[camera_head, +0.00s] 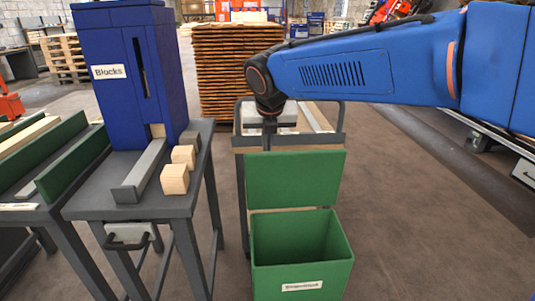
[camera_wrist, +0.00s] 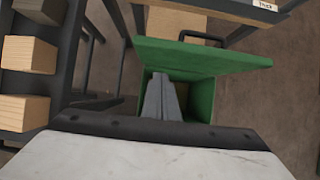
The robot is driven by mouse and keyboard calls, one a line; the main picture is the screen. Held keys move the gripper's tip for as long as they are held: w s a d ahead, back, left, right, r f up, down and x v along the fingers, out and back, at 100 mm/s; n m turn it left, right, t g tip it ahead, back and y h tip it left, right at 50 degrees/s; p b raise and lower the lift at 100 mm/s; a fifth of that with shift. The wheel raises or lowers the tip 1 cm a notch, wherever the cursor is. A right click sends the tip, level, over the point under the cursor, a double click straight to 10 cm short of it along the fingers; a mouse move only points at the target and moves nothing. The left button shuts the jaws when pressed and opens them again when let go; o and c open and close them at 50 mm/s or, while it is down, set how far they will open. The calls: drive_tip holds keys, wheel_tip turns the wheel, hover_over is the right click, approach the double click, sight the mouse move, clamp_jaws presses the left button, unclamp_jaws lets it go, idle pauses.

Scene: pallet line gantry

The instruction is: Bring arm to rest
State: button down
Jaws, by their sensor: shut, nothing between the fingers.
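My arm (camera_head: 340,72) reaches in from the right in the head view, with its dark wrist pointing down above the green bin. My gripper (camera_wrist: 162,84) shows in the wrist view as two grey fingers closed together, with nothing between them. They appear in front of the opening of the green bin (camera_wrist: 203,98). In the head view the fingers are hard to make out against the dark frame behind the bin.
The green bin (camera_head: 302,274) has its lid (camera_head: 296,180) raised. At left, a blue "Blocks" dispenser (camera_head: 128,90) stands on a dark table (camera_head: 90,204) with wooden blocks (camera_head: 175,179) beside its chute. Stacked pallets (camera_head: 232,75) stand behind. Floor at right is clear.

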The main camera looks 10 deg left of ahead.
drive_tip(key=s+d+m+h, duration=0.1)
drive_tip(key=s+d+m, duration=0.3)
drive_tip(key=d+m, duration=0.7)
drive_tip(key=s+d+m, duration=0.4)
drive_tip(key=d+m, duration=0.2)
drive_tip(key=d, duration=1)
drive_tip(key=s+d+f+m, duration=0.6)
drive_tip(key=s+d+m, duration=0.1)
drive_tip(key=s+m, duration=0.3)
drive_tip(key=s+d+f+m, duration=0.6)
drive_tip(key=s+d+m, duration=0.2)
drive_tip(key=m, duration=0.4)
drive_tip(key=shift+s+d+f+g+h, duration=0.3)
drive_tip(key=shift+s+g, duration=0.1)
drive_tip(key=shift+s, duration=0.5)
